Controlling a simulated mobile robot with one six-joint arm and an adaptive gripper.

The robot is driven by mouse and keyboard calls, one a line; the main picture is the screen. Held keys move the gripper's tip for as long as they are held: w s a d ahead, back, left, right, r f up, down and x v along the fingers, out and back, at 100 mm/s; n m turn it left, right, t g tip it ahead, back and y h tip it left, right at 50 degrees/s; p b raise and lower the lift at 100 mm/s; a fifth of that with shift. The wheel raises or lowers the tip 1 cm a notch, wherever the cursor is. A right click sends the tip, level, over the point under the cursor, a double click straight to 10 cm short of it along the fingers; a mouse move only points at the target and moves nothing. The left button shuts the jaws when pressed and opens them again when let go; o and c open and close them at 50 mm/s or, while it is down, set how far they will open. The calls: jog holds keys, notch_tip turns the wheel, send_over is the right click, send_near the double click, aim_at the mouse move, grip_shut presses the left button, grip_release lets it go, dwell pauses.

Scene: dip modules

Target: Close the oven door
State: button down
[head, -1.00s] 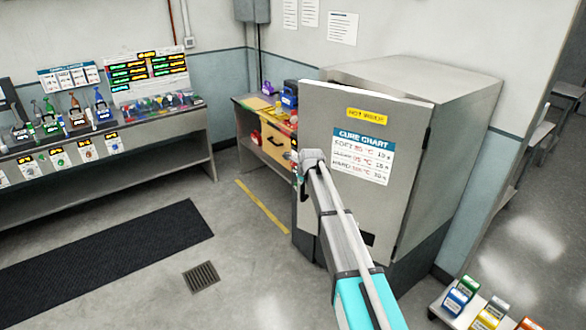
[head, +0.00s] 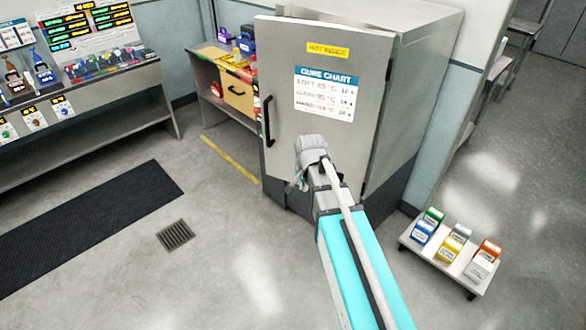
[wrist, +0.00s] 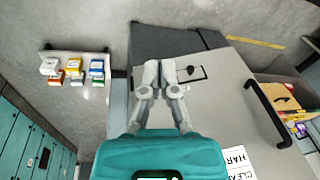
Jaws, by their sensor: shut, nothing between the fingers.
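The oven door (head: 310,115) is a light grey panel with a cure chart and a yellow label; its hinge side is at the right in the head view. Its left edge stands out from the grey oven body (head: 425,90), so the door looks slightly ajar. The black door handle (head: 267,121) is at the left edge. The handle also shows in the wrist view (wrist: 268,114), right of my gripper (wrist: 160,65). My gripper is shut and empty, in front of the lower part of the door. I cannot tell whether it touches the door. In the head view, my arm hides part of the door's bottom.
A low cart (head: 440,259) with several coloured packs stands right of the oven. A bench with a wooden drawer (head: 237,92) is left of it. A long workbench (head: 100,105) stands at the far left. Open floor with a drain (head: 175,235) and black mat (head: 90,220) lies between.

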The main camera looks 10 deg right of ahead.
jog(key=s+d+f+n+g+b, duration=0.1)
jog(key=s+n, duration=0.6)
jog(key=s, duration=0.7)
jog(key=shift+d+f+n+g+b, duration=0.35)
jog(key=shift+d+f+g, duration=0.25)
jog(key=shift+d, duration=0.4)
